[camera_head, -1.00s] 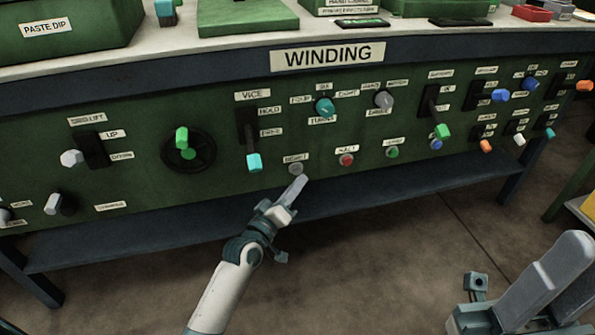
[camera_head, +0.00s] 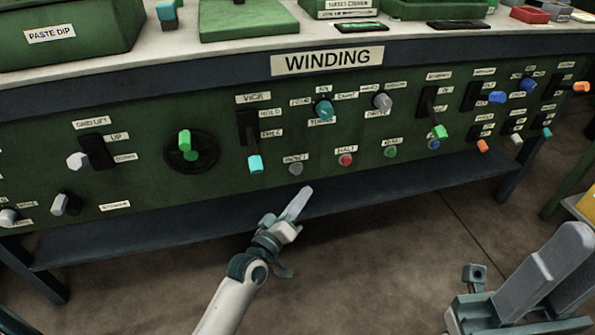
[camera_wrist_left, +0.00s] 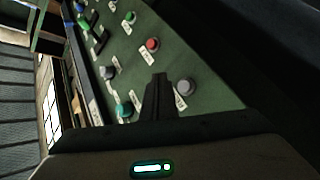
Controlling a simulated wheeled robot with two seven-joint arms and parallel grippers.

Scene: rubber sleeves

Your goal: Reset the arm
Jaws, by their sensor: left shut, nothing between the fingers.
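My left gripper (camera_head: 302,202) is shut and empty. Its fingertips are just below and right of the grey round button (camera_head: 296,168) on the green panel, apart from it in the head view. The label by this button seems to read RESET. In the left wrist view the dark closed fingers (camera_wrist_left: 158,98) point at the panel, with the grey button (camera_wrist_left: 184,87) to their right. My right gripper (camera_head: 548,272) is at the lower right of the head view, its grey fingers pointing up, away from the panel; its opening is unclear.
The WINDING panel (camera_head: 340,120) carries protruding controls: a cyan-tipped VICE lever (camera_head: 255,163), a red button (camera_head: 345,160), a green button (camera_head: 390,152) and a green-handled wheel (camera_head: 187,150). A dark shelf (camera_head: 400,184) runs below. Open floor (camera_head: 380,260) lies in front.

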